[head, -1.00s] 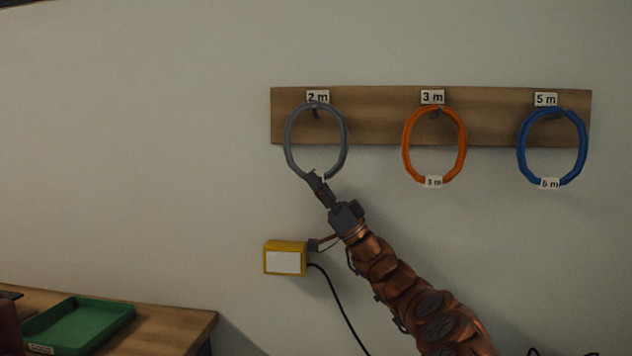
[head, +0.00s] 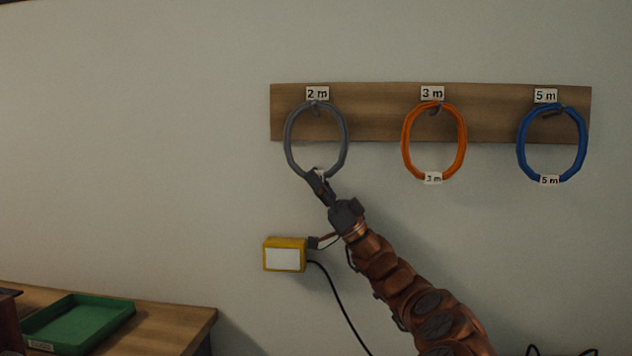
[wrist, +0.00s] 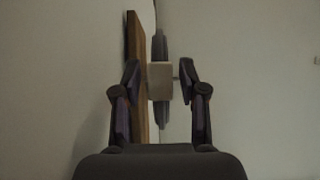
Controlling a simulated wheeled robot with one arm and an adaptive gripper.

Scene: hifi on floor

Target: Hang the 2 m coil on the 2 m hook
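The grey 2 m coil (head: 288,138) is upright against the board, its top at the 2 m hook (head: 315,109) under the "2 m" sign (head: 317,93). It looks hung there, level with the other coils, but the contact is too small to make out. My gripper (head: 317,177) is at the coil's bottom. In the wrist view the coil (wrist: 159,45) is edge-on, and its pale tag (wrist: 160,80) sits between my gripper's fingers (wrist: 160,75). The fingers are apart, with a gap on each side of the tag.
An orange coil (head: 405,140) hangs at the 3 m sign and a blue coil (head: 521,143) at the 5 m sign, on the same wooden board (head: 375,115). A yellow box (head: 285,254) with a cable is below. A green tray (head: 80,322) lies on a table at lower left.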

